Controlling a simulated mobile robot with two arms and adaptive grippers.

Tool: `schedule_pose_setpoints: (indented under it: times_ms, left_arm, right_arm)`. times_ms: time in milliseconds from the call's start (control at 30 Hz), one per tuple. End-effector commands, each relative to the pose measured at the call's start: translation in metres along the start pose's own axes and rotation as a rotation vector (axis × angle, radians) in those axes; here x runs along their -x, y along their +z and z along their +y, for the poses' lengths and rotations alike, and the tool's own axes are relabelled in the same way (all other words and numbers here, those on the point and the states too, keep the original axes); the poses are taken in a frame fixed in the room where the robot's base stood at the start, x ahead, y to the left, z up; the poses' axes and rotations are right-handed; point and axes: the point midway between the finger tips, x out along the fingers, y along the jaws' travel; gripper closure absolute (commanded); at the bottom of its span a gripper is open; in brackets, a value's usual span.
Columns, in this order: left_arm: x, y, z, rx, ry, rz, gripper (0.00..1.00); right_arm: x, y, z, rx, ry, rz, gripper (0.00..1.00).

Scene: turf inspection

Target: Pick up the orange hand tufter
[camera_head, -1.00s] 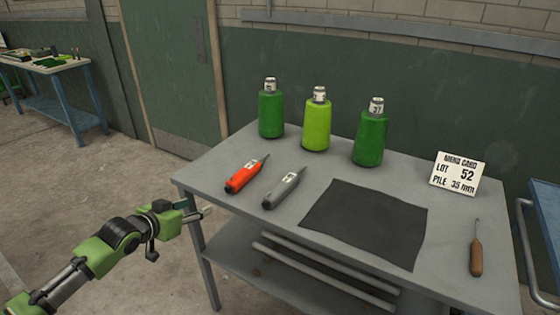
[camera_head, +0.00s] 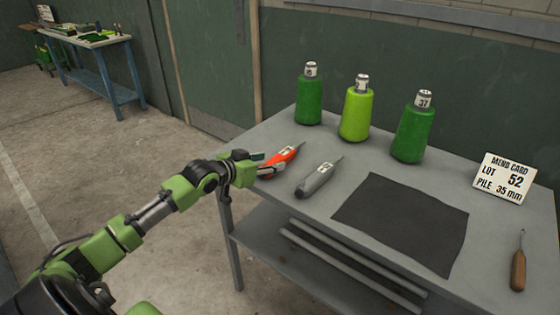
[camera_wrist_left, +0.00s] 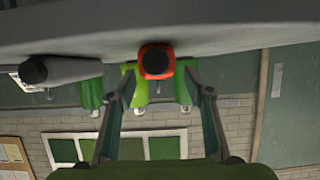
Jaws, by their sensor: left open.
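The orange hand tufter (camera_head: 281,158) lies on the grey table at its left end, its rear end partly hidden by my gripper. My left gripper (camera_head: 268,165) is at the tufter's near end at the table's left edge. In the left wrist view the tufter (camera_wrist_left: 156,61) shows end-on, ahead of and between the spread fingers of my left gripper (camera_wrist_left: 160,95). The fingers are open, and I see no grip on it. A grey hand tufter (camera_head: 319,178) lies just right of the orange one; it also shows in the wrist view (camera_wrist_left: 65,70). My right gripper is not in view.
Three green cones (camera_head: 355,110) with labelled tops stand behind the tufters. A dark mat (camera_head: 402,220), a mend card (camera_head: 503,180) and a wooden-handled hook (camera_head: 518,268) are to the right on the table (camera_head: 270,135). A blue bench (camera_head: 90,65) stands far left.

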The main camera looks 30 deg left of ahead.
Motion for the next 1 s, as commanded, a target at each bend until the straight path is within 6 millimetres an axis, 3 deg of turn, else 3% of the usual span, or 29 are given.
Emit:
schedule_pose_setpoints:
  times_ms: [267,633,967,1000]
  left_arm:
    - [-0.014,-0.002,0.000,0.001,0.000,0.001,0.53]
    - [-0.055,-0.005,0.002,0.002,0.001,0.000,0.53]
    - [-0.060,-0.004,0.002,-0.001,0.001,0.000,0.53]
    - [-0.060,-0.004,0.002,-0.001,0.001,0.000,0.63]
  right_arm:
    - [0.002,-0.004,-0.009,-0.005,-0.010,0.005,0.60]
    - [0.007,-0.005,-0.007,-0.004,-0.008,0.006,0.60]
    - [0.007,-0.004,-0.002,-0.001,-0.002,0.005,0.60]
    - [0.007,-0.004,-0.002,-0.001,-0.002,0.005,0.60]
